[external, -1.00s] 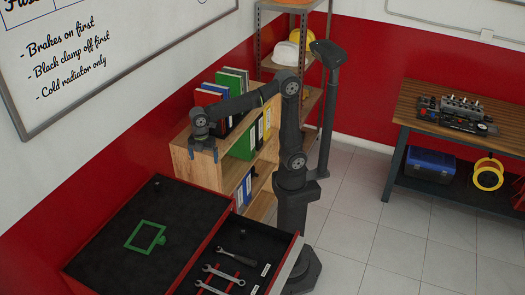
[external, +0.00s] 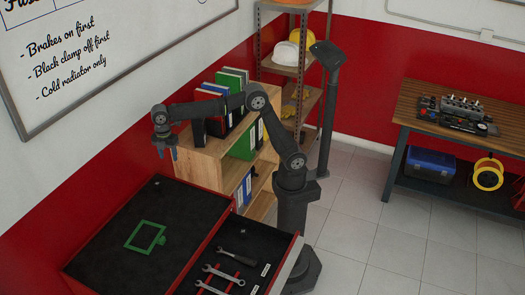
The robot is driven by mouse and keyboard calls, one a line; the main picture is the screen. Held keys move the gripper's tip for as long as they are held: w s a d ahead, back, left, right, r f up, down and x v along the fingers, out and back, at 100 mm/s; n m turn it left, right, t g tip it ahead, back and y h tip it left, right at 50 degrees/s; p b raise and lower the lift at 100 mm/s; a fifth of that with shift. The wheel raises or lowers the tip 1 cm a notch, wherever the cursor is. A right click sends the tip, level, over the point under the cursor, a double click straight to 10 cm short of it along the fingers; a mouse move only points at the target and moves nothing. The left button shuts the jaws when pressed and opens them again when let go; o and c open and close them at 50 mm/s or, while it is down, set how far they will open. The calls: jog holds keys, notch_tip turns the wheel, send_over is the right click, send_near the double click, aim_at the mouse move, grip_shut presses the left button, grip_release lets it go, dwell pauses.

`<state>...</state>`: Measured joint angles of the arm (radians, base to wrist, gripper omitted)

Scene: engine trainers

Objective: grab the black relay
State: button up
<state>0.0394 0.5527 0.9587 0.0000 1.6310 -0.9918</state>
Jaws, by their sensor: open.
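My gripper (external: 167,154) is open, empty and points down. It hangs above the far end of the red cabinet's black top (external: 115,225). A very small dark object (external: 157,183) is on that top near its far corner, below my gripper. It may be the black relay, but it is too small and dark against the black surface to tell for sure. A gap shows between it and my fingertips.
A green rectangular outline (external: 135,236) is on the black top. An open drawer (external: 262,253) with several wrenches is at the right. A wooden shelf (external: 207,165) with binders stands behind my gripper. Much of the black top is bare.

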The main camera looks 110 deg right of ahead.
send_over(157, 183)
jog(key=f, duration=0.1)
notch_tip(157, 183, down, 12)
jog(key=shift+w+a, duration=0.1)
jog(key=shift+w, duration=0.05)
jog(key=shift+s+f, duration=0.2)
jog(key=shift+f, duration=2.45)
jog(key=c, duration=1.1)
